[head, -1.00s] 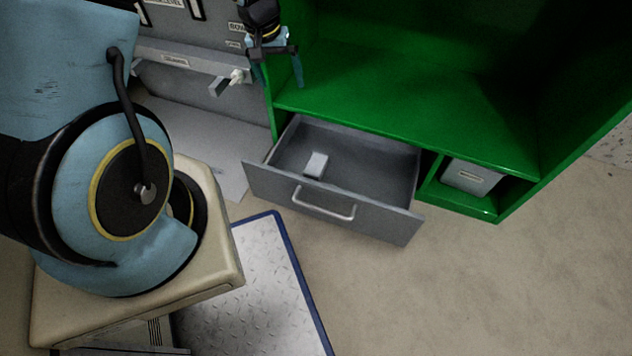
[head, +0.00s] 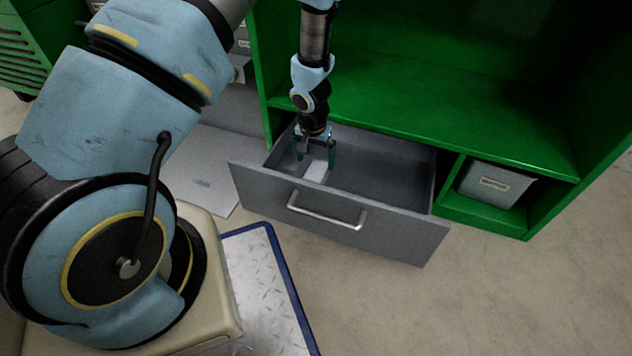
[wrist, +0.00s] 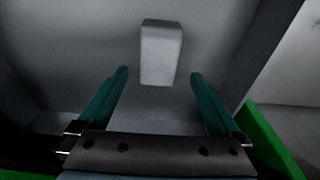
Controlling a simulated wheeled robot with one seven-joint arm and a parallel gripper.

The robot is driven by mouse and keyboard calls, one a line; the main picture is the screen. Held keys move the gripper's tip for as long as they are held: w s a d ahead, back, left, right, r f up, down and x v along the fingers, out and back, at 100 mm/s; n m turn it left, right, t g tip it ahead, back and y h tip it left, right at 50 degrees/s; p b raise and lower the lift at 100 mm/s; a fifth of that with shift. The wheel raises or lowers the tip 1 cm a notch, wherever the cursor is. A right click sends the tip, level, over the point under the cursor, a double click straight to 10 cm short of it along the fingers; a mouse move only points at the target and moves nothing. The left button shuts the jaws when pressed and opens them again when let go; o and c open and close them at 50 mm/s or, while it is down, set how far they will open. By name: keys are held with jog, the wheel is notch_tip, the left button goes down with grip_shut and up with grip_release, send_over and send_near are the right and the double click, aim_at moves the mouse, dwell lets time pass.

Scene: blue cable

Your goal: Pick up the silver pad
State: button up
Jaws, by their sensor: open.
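The silver pad (head: 316,171) is a small light-grey block lying on the floor of the open grey drawer (head: 400,170). My gripper (head: 316,168) points down into the drawer above the pad, its fingers apart and empty. In the wrist view the pad (wrist: 161,52) lies ahead of the two teal fingertips of my gripper (wrist: 160,72), roughly centred between them and slightly beyond. The fingers do not appear to touch it. In the head view the fingers cover part of the pad's surroundings.
The drawer front with its handle (head: 326,211) faces me. A green cabinet shelf (head: 420,105) overhangs the back of the drawer. A grey box (head: 494,184) sits in the compartment to the right. A metal tread plate (head: 262,290) lies on the floor in front.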

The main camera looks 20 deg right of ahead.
aim_at(316, 171)
jog(key=shift+d+f+b, duration=0.1)
jog(key=shift+f+b, duration=1.45)
jog(key=shift+f, duration=1.4)
grip_shut()
notch_tip(316, 171, up, 10)
jog(key=p, duration=0.6)
